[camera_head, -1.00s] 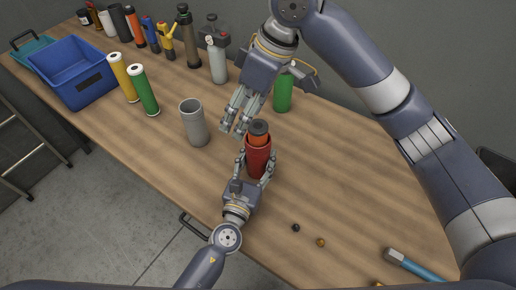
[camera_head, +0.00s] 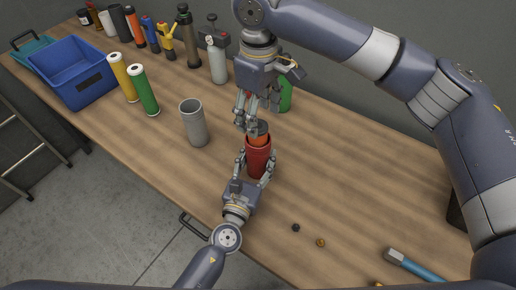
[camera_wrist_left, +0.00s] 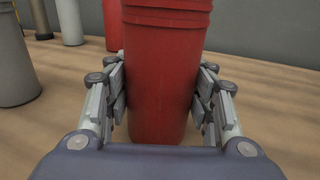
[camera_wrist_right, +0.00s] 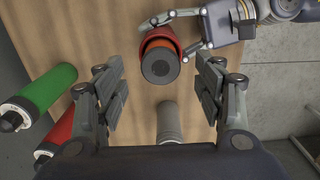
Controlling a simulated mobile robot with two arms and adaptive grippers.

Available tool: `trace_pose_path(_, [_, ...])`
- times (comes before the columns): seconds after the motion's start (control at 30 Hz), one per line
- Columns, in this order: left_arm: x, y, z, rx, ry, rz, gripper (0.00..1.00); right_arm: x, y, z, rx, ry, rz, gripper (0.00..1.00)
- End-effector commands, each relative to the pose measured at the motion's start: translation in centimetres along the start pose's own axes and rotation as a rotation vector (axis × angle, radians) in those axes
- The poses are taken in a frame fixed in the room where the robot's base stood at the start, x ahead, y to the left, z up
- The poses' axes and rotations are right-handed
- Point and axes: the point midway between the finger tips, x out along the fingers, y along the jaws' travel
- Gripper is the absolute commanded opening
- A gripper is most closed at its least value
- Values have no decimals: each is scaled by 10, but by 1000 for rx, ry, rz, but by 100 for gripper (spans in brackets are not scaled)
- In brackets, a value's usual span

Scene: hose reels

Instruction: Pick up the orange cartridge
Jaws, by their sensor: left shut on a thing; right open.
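The orange cartridge (camera_head: 261,139) stands in a red cylindrical sleeve (camera_head: 257,160), with its dark round end and a band of orange showing above the rim. Its lower part is hidden inside the sleeve. My left gripper (camera_head: 256,170) is shut around the sleeve near the table's front edge; in the left wrist view, its fingers press on both sides of the sleeve (camera_wrist_left: 160,80). My right gripper (camera_head: 247,122) is open and points down just above the cartridge. In the right wrist view, the cartridge's dark end (camera_wrist_right: 160,64) lies between the open fingers, apart from both.
A grey open tube (camera_head: 195,124) stands to the left. A green cylinder (camera_head: 286,95) is partly hidden behind my right gripper. Yellow and green cylinders and a blue bin (camera_head: 75,75) stand farther left.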

Motion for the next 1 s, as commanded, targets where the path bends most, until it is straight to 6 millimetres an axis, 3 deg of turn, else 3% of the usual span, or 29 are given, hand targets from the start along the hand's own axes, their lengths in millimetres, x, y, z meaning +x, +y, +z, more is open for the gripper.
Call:
trace_pose_path(0.4, [0, 0, -1, 0, 1, -1, 21, 50, 0, -1, 0, 0, -1, 63])
trace_pose_path(0.7, [0, 0, -1, 0, 1, -1, 21, 55, 0, -1, 1, 1, -1, 63])
trace_pose_path(0.9, [0, 0, -1, 0, 1, -1, 21, 55, 0, -1, 1, 1, -1, 18])
trace_pose_path(1.0, [0, 0, -1, 0, 1, -1, 21, 55, 0, -1, 1, 1, -1, 0])
